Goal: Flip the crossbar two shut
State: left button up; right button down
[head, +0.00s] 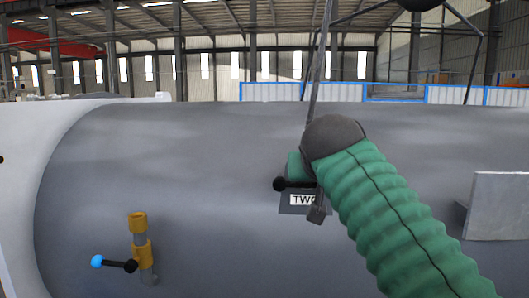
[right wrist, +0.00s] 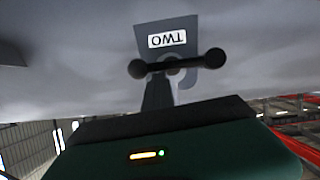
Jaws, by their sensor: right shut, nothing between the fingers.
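The crossbar two is a dark bar with a black ball at each end, in front of a grey plate labelled TWO (head: 303,200) on the grey shell. In the head view one ball (head: 280,184) shows left of my arm; the other end is hidden behind it. In the right wrist view the whole crossbar (right wrist: 178,63) lies nearly level, with the plate (right wrist: 168,30) upside down behind it. My right gripper (right wrist: 158,88) is shut and empty, its tip at the bar's ball-and-bar left part; I cannot tell whether it touches. My left gripper is not in view.
A yellow valve (head: 141,252) with a blue-tipped lever (head: 97,262) stands on the shell at lower left. A grey plate (head: 500,205) sticks out at the right. A blue-edged railing (head: 300,92) runs behind the shell. The shell's surface between valve and label is clear.

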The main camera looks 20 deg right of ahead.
jog(key=shift+f, duration=0.25)
jog(key=s+a+r+p, duration=0.2)
jog(key=s+a+r, duration=0.2)
jog(key=s+r, duration=0.3)
jog(key=shift+r+p, duration=0.3)
jog(key=shift+r, duration=0.45)
jog(key=shift+w+a, duration=0.1)
